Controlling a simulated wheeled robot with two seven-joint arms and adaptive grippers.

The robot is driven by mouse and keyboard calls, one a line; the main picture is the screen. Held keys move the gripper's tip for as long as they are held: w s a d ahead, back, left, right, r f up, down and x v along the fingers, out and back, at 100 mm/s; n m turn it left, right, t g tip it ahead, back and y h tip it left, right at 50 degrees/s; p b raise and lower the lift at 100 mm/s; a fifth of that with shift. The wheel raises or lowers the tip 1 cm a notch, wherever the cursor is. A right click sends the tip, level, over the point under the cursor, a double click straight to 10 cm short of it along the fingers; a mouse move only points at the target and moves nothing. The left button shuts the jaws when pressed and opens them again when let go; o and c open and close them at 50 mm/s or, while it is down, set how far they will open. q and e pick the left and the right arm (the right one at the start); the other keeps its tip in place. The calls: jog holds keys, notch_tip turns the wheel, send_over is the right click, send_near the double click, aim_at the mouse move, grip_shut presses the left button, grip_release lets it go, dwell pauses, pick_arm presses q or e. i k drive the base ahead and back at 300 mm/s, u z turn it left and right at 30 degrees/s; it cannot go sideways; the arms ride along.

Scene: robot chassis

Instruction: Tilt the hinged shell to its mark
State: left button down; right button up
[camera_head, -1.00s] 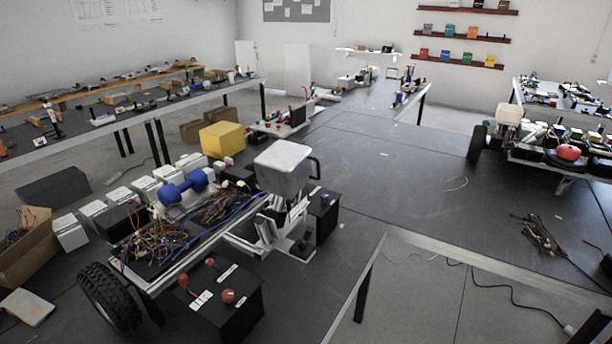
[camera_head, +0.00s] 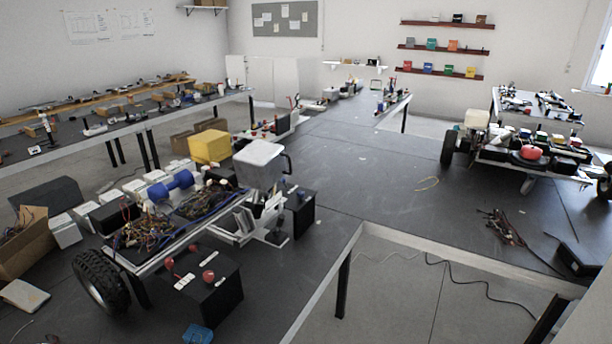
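A robot chassis with one large black wheel (camera_head: 100,281) stands at the left on the dark work surface. A pale grey box-shaped shell (camera_head: 258,166) with a dark handle on its right side sits at the chassis's far right end. It may be the hinged shell, but I cannot make out its hinge or a mark. A second chassis at the right carries a pale box (camera_head: 475,118) and a red round part (camera_head: 531,152). Neither of my grippers shows in the head view.
A black box with red knobs (camera_head: 207,284) stands in front of the left chassis. A yellow box (camera_head: 209,147) and white blocks lie behind it. Loose cables (camera_head: 501,228) lie at the right. The middle of the dark surface (camera_head: 350,185) is mostly clear, with an open gap in front.

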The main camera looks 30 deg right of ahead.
aim_at(259, 166)
jog(key=u, duration=0.05)
jog(key=k, duration=0.6)
jog(key=z, duration=0.8)
jog(key=i, duration=1.45)
jog(key=u, duration=0.45)
